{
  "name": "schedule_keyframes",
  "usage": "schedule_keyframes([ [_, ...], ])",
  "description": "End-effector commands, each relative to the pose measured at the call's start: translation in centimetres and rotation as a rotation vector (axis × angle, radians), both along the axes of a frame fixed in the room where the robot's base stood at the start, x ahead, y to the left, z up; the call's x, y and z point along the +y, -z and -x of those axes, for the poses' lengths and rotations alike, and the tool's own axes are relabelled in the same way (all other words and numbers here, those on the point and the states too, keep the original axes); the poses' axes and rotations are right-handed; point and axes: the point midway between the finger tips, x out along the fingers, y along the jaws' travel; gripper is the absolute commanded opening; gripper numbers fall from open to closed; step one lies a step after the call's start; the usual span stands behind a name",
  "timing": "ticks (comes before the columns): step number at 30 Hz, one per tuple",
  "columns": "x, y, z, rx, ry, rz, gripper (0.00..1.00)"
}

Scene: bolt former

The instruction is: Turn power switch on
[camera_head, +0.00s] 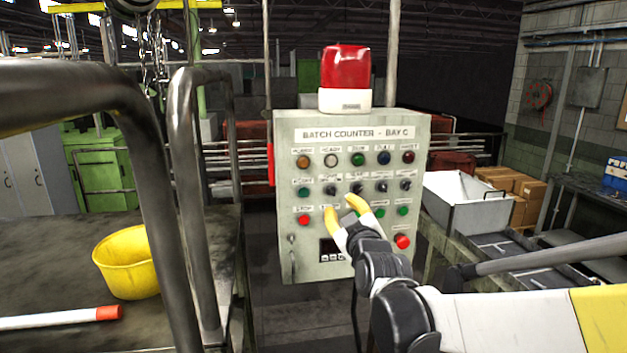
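A grey-green control box (316,255) marked "BATCH COUNTER - BAY C" stands upright in the middle. Its front has rows of coloured lamps and buttons, with black rotary switches (381,187) in the second row. The small labels are too blurred to read, so I cannot tell which control is the power switch. My gripper (345,211) is in front of the lower middle of the panel. Its yellow-tipped fingers are apart with nothing seen between them. They hide part of the lower button row and the small display (328,251). I cannot tell whether they touch the panel.
A red beacon (345,70) sits on the box. A red part (270,164) shows on its left edge. Dark metal rails (185,200) and a yellow bucket (130,262) on a table are at left. A grey tray (470,203) and cardboard boxes (530,190) are at right.

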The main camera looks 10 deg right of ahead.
Motion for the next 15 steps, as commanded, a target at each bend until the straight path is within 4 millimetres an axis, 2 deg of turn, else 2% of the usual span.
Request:
schedule_keyframes([
  [9, 0.0, 0.1, -6.0, 0.003, -0.001, -0.002, 0.3],
  [15, 0.0, 0.1, -9.0, 0.003, -0.001, -0.002, 0.3],
])
